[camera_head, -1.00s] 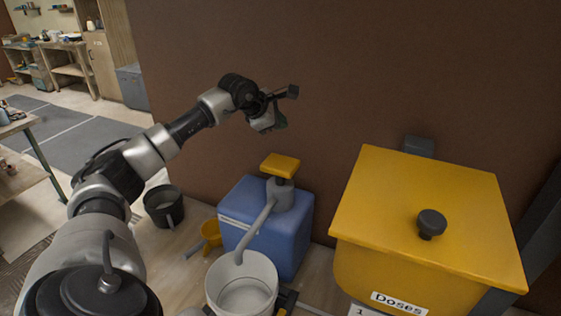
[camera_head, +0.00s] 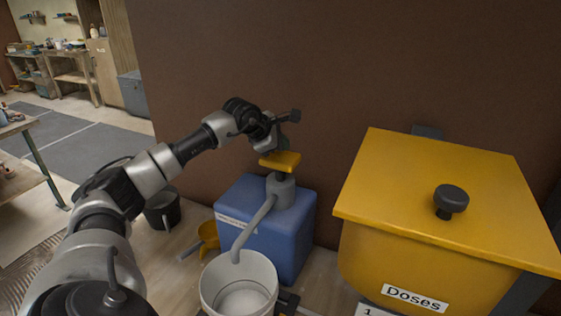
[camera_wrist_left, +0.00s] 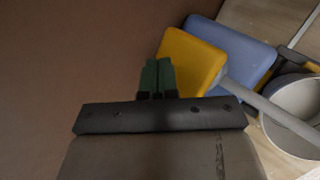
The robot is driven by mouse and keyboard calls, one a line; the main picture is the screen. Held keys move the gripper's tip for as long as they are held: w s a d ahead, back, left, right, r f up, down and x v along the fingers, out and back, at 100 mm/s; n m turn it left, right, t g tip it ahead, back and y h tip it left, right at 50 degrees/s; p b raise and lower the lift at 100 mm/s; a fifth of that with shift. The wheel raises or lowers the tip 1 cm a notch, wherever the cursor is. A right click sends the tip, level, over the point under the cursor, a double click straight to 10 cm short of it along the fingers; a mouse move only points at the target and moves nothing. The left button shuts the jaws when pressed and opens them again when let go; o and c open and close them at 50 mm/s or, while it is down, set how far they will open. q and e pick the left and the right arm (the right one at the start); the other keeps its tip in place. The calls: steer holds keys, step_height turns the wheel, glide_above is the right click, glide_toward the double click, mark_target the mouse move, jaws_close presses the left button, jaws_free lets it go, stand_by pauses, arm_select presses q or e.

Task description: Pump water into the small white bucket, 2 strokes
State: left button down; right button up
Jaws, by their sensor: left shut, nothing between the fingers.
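The blue pump box (camera_head: 262,232) stands against the brown wall, with a yellow press head (camera_head: 281,160) on a grey collar. Its grey spout (camera_head: 252,228) bends down over the small white bucket (camera_head: 212,290), which stands upright in front. I cannot tell whether there is water in the bucket. My left gripper (camera_head: 268,149) is shut and empty, at the upper left of the press head. In the left wrist view its green fingers (camera_wrist_left: 157,76) are together beside the yellow head (camera_wrist_left: 190,62); I cannot tell whether they touch it. My right gripper is not in view.
A large yellow bin (camera_head: 420,240) labelled "Doses", with a black knob, stands to the right. A yellow scoop (camera_head: 208,236) lies left of the pump, and a black bucket (camera_head: 162,208) stands further left. A dark object (camera_head: 288,300) is beside the white bucket.

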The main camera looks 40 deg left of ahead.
mark_target(277, 159)
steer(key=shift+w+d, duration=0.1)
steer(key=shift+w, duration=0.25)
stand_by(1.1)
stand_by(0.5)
arm_select(q)
steer(key=shift+f+b, duration=0.35)
steer(key=shift+f, duration=0.1)
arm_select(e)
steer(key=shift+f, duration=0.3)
arm_select(q)
steer(key=shift+d+f+b, duration=0.1)
steer(key=shift+f+b, duration=1.7)
steer(key=shift+f, duration=0.7)
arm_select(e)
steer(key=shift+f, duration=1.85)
arm_select(q)
steer(key=shift+r, duration=0.1)
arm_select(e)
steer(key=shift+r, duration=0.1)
arm_select(q)
steer(key=shift+r+p, duration=2.05)
steer(key=shift+r, duration=0.75)
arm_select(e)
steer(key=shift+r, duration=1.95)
